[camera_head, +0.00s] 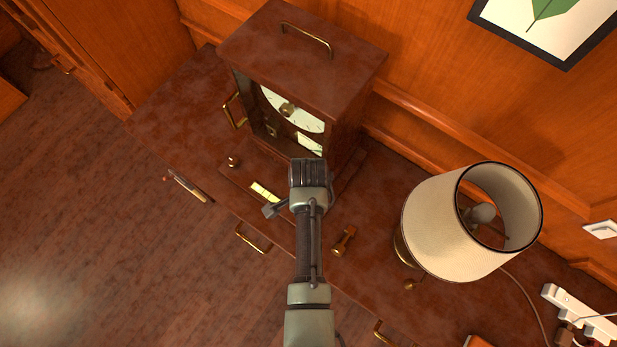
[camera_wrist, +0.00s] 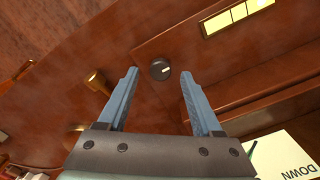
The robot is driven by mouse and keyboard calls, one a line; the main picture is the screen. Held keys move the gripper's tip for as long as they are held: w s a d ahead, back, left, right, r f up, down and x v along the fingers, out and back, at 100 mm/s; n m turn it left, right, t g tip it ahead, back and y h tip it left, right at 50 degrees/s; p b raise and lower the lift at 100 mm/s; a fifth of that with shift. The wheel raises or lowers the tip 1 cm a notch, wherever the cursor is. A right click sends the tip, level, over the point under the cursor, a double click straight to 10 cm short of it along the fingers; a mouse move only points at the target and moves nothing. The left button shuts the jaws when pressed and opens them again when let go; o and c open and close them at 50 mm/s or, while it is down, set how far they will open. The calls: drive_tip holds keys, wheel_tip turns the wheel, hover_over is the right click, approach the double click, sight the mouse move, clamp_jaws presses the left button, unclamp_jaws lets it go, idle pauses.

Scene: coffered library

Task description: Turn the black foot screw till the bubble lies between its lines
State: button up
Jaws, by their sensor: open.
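The black foot screw (camera_wrist: 160,69) is a round dark knob with a pale mark, on the wooden base of the clock (camera_head: 303,50). It shows in the wrist view and is hidden behind my arm in the head view. My gripper (camera_wrist: 159,73) is open, with one finger on each side of the screw in the picture; I cannot tell whether the tips are above it or around it. The yellow level vial (camera_wrist: 238,15) with dark cross lines lies on the base and also shows in the head view (camera_head: 265,192). Its bubble cannot be made out.
A brass piece (camera_head: 343,240) lies right of my arm, near the lamp (camera_head: 455,225). A pen-like tool (camera_head: 187,185) lies at the front edge. A card reading DOWN (camera_wrist: 285,160) shows at lower right.

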drive_tip(key=shift+f, duration=1.05)
clamp_jaws()
